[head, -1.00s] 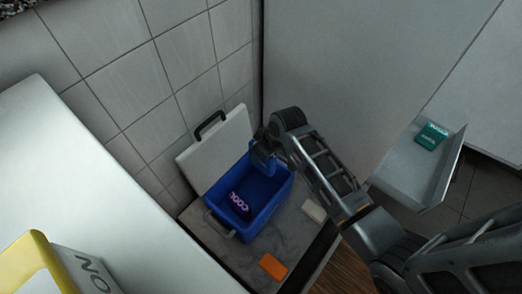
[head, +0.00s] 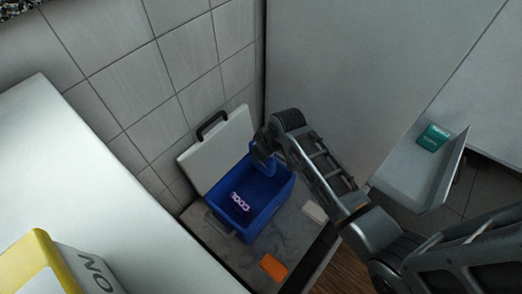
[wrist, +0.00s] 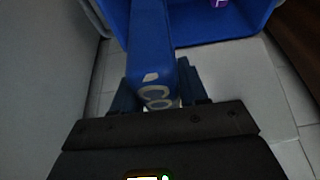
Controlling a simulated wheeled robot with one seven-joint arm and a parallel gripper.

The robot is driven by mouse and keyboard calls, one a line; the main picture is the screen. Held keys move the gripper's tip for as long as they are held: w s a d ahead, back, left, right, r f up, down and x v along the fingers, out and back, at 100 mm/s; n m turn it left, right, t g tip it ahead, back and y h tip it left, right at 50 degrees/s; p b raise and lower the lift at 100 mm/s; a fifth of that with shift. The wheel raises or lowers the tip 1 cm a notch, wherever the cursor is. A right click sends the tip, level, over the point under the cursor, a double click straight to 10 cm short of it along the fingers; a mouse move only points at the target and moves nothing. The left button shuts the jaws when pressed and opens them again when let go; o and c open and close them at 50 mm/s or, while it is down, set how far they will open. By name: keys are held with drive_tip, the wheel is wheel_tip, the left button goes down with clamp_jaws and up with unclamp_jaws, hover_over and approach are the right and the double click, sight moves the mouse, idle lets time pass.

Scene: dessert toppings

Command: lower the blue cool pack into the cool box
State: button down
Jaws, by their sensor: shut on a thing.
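The blue cool box (head: 279,204) stands open on a grey slab, its white lid (head: 215,158) tipped back toward the tiled wall. My gripper (wrist: 158,90) is shut on the blue cool pack (wrist: 150,45), which has pale lettering. In the head view the pack (head: 262,155) shows just below my wrist at the box's far end; the fingertips are hidden there. In the wrist view the pack points away from the gripper, toward the box (wrist: 215,30). I cannot tell whether it touches the box. A purple pack marked COOL (head: 240,203) lies inside the box.
An orange block (head: 273,266) and a small white block (head: 314,212) lie on the slab (head: 240,255) beside the box. A tall grey panel stands behind my arm. A teal packet (head: 433,137) sits in a grey tray (head: 408,172) at right. A white counter is at left.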

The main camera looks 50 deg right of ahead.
wheel_tip(320, 180, down, 14)
drive_tip(key=b, duration=0.8)
idle(1.8)
drive_tip(key=shift+f+b, duration=1.45)
drive_tip(key=shift+f, duration=0.3)
idle(1.5)
drive_tip(key=c, duration=0.5)
unclamp_jaws()
drive_tip(key=p+v, duration=0.4)
drive_tip(key=v, duration=0.3)
drive_tip(key=shift+s+r, duration=0.2)
drive_tip(key=shift+r, duration=0.15)
